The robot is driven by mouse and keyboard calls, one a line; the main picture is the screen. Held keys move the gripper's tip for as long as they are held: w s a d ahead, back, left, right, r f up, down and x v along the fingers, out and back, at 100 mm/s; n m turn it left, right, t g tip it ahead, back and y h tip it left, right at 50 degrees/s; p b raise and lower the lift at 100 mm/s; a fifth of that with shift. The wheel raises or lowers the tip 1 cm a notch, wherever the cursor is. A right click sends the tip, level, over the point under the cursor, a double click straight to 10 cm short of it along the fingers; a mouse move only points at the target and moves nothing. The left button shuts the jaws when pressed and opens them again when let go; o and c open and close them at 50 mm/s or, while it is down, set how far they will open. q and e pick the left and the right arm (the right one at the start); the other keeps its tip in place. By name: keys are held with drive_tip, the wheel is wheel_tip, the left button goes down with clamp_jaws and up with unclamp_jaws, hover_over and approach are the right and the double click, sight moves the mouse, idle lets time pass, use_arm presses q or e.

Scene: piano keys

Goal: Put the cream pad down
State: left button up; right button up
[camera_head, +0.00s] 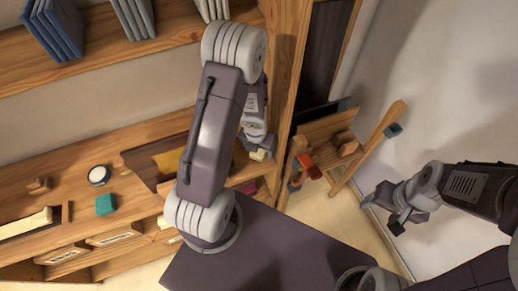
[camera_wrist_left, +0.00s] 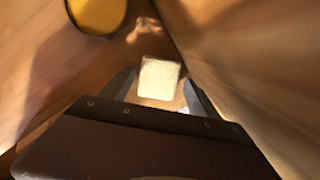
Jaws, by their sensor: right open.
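The cream pad (camera_wrist_left: 159,78) is a small pale block between the two fingers of my left gripper (camera_wrist_left: 162,90) in the left wrist view. The fingers lie along its two sides and appear to grip it. In the head view, the left gripper (camera_head: 258,150) is beside the tall wooden post, at the right end of the wooden counter, with a small pale piece, the pad (camera_head: 258,156), at its tips. The surface under the pad is blurred, so its height cannot be told. My right gripper (camera_head: 383,214) is open and empty near the white wall.
The wooden counter (camera_head: 75,185) holds a teal cube (camera_head: 105,204), a white round dish (camera_head: 99,174) and a long cream piece (camera_head: 25,222). A yellow round thing (camera_wrist_left: 97,12) lies near the pad. A wooden post (camera_head: 290,75) stands close to the left gripper.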

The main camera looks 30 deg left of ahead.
use_arm(q)
drive_tip(key=shift+s+d, duration=0.1)
drive_tip(key=shift+r+p, duration=0.35)
drive_tip(key=r+p, duration=0.2)
drive_tip(key=s+r+p, duration=0.1)
drive_tip(key=r+p, duration=0.1)
drive_tip(key=r, duration=0.1)
drive_tip(key=r+p, duration=0.2)
drive_tip(key=r, duration=0.1)
drive_tip(key=shift+s+r, duration=0.15)
drive_tip(key=shift+s, duration=0.25)
wheel_tip(320, 180, up, 3)
drive_tip(key=a+n, duration=0.1)
drive_tip(key=n, duration=0.6)
wheel_tip(320, 180, up, 5)
drive_tip(key=n+y, duration=0.2)
drive_tip(key=n, duration=1.1)
hover_over(256, 155)
drive_tip(key=s, duration=0.2)
drive_tip(key=s+d+r+n+h, duration=0.2)
drive_tip(key=s+d+r+n, duration=0.1)
drive_tip(key=n, duration=1.2)
drive_tip(key=shift+s+d+r+g, duration=0.25)
drive_tip(key=shift+s+d+g, duration=0.05)
drive_tip(key=shift+s+d, duration=0.65)
drive_tip(key=shift+w, duration=0.1)
